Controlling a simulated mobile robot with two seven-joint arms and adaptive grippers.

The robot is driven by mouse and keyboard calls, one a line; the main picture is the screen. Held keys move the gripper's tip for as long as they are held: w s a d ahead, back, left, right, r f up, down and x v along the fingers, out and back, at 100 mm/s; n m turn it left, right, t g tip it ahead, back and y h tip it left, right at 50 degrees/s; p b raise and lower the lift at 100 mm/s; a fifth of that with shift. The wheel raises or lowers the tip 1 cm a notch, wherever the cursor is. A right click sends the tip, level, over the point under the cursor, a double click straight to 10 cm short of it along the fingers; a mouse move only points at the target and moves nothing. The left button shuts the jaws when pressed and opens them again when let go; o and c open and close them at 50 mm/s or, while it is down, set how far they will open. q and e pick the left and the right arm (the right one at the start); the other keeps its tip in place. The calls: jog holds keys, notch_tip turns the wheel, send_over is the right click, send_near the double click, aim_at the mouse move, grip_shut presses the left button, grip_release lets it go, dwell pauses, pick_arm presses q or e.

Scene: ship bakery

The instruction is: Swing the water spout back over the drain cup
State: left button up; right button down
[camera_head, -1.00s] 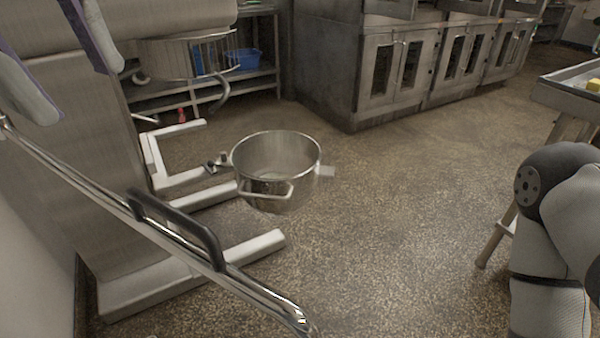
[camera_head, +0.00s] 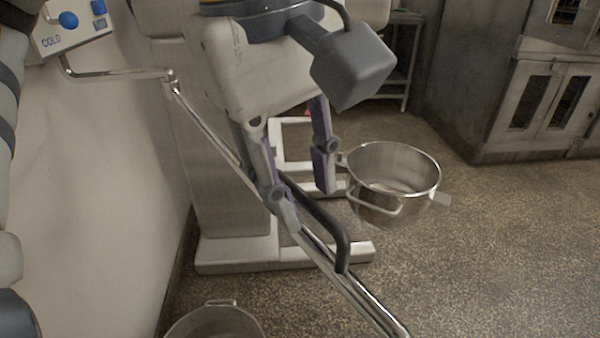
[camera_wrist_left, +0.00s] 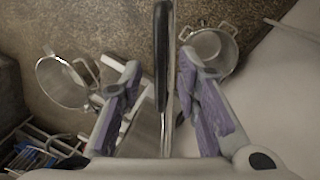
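The water spout (camera_head: 205,125) is a long shiny pipe. It runs from the wall tap, through an elbow, out to the lower right. A black loop handle (camera_head: 338,240) sits on it. My left gripper (camera_head: 303,203) is open, its fingers pointing down around the spout near the handle's upper end. In the left wrist view, the black handle (camera_wrist_left: 161,50) and pipe lie between the spread fingers (camera_wrist_left: 159,68), with gaps on both sides. A steel pot (camera_head: 215,322) near the wall, cut off at the bottom, may be the drain cup. My right gripper is out of view.
A larger steel bowl (camera_head: 393,185) is beyond the spout, at the white-footed machine (camera_head: 235,255). The tap panel (camera_head: 75,28) reads COLD and has blue knobs. The wall (camera_head: 120,190) is close on the left. Open floor (camera_head: 490,270) lies to the right; ovens (camera_head: 545,110) stand behind.

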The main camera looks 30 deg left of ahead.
pick_arm(q)
grip_shut()
jog(key=s+a+m, duration=0.1)
jog(key=s+a, duration=0.2)
jog(key=s, duration=0.3)
jog(key=shift+a+m, duration=0.2)
jog(key=shift+m, duration=0.1)
grip_release()
jog(key=shift+w, duration=0.1)
notch_tip(320, 180, up, 12)
jog(key=s+a, duration=0.1)
jog(key=s, duration=0.1)
jog(key=shift+a+f, duration=0.1)
